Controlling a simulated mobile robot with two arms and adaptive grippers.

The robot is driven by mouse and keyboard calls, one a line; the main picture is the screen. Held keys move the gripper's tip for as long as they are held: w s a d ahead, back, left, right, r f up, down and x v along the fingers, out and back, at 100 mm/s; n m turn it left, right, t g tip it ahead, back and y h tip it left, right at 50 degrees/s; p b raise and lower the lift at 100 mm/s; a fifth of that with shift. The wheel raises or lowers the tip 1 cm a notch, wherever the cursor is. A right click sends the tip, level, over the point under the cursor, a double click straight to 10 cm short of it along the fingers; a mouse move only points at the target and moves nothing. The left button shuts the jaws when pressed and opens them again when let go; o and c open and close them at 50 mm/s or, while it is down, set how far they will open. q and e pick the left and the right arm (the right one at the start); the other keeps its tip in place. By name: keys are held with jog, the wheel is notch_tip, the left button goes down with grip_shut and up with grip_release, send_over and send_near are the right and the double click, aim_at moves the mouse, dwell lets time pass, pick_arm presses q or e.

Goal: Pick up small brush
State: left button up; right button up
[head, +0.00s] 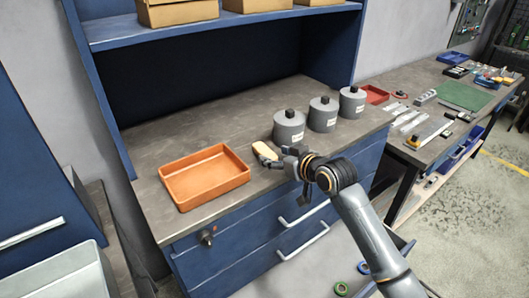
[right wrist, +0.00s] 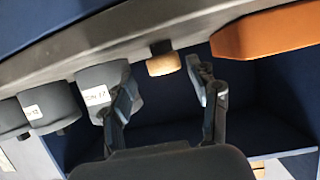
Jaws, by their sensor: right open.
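The small brush (head: 265,149) lies on the grey-brown worktop, between the orange tray and the grey canisters. Its light wooden part shows in the head view, partly hidden by the gripper. In the right wrist view the brush (right wrist: 163,65) shows its wooden part and a dark part against the worktop. My right gripper (head: 277,157) is open beside the brush at the worktop's front. In the right wrist view the brush appears between its two spread fingers, which hold nothing. I cannot tell whether a finger touches it. My left gripper is not in view.
An orange tray (head: 205,177) stands left of the brush. Three grey canisters (head: 289,127) with black caps stand behind and to the right. A blue shelf (head: 215,29) with cardboard boxes hangs above. Worktop behind the brush is clear. Another bench with tools stands at right.

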aim_at(269, 154)
jog(key=shift+w+a+p, duration=0.45)
jog(key=shift+a, duration=0.15)
jog(key=x, duration=0.3)
jog(key=shift+a+f+p, duration=0.15)
jog(key=shift+a+p, duration=0.05)
jog(key=shift+p, duration=0.2)
jog(key=shift+w+a+f, duration=0.1)
jog(key=shift+w+f, duration=0.05)
jog(key=shift+w, duration=0.05)
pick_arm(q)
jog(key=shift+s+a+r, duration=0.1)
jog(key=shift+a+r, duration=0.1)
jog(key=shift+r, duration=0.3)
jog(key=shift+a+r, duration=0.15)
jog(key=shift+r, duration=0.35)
pick_arm(e)
jog(key=c, duration=1.2)
